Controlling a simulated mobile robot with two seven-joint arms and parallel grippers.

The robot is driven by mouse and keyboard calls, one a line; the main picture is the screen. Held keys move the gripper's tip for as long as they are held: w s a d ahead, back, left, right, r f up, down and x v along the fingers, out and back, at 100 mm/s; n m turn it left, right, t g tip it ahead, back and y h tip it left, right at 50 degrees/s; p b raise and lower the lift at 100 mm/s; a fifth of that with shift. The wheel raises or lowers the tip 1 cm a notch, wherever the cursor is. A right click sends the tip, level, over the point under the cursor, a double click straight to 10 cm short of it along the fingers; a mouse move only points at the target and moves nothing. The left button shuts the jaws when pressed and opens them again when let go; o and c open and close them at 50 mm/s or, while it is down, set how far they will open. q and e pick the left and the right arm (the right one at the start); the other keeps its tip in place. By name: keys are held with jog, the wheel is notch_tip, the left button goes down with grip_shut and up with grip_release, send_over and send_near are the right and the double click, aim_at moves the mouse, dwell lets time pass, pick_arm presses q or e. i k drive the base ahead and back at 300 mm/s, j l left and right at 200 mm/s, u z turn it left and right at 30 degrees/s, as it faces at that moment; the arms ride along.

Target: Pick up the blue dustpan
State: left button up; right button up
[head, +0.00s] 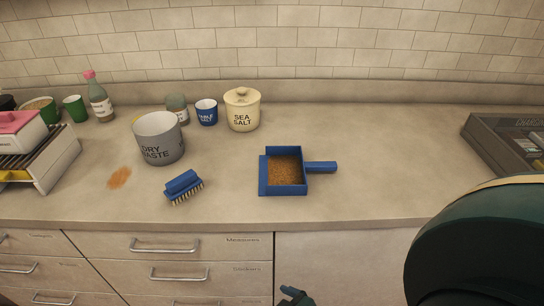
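The blue dustpan (321,167) lies flat on the counter near its front edge, right of the middle of the counter, in the head view. Its handle points right, and its pan holds brown crumbs or powder. A dark gripper part, which looks like my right gripper (296,297), shows at the bottom edge, below the counter front and well apart from the dustpan. Most of it is cut off, so its opening cannot be told. My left gripper is not in view.
A blue brush (183,187) and a grey "DRY WASTE" bin (159,138) stand left of the dustpan. A brown spill (119,177) lies farther left. Behind are a sea salt jar (242,110) and a blue cup (206,112). A dark device (500,140) sits right; counter between is clear.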

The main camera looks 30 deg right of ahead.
aim_at(282, 170)
jog(key=z, duration=1.15)
